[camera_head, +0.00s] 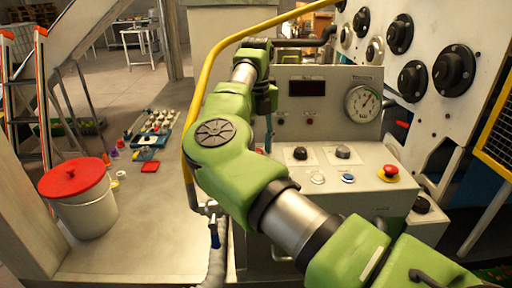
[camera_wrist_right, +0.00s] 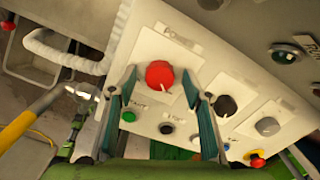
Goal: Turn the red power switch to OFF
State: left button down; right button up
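The red power switch (camera_wrist_right: 160,74) is a round red knob on a white plate of the control panel, seen in the right wrist view. A small white mark shows at its lower right rim; I cannot read its position labels. My right gripper (camera_wrist_right: 160,82) is open, its two fingers on either side of the knob in the picture. I cannot tell whether they touch it. In the head view my green right arm covers most of the switch area, and the right gripper (camera_head: 268,108) is partly hidden behind it. My left gripper is not in view.
The panel also carries a black knob (camera_wrist_right: 226,106), a grey knob (camera_wrist_right: 267,126), a green button (camera_wrist_right: 128,116) and a red emergency stop (camera_head: 390,172). A gauge (camera_head: 362,103) stands behind. A yellow pipe (camera_head: 205,92) runs left of the panel. A red-lidded bucket (camera_head: 85,212) stands further left.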

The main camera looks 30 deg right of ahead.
notch_tip(320, 180, up, 12)
dwell(0.6)
dwell(0.5)
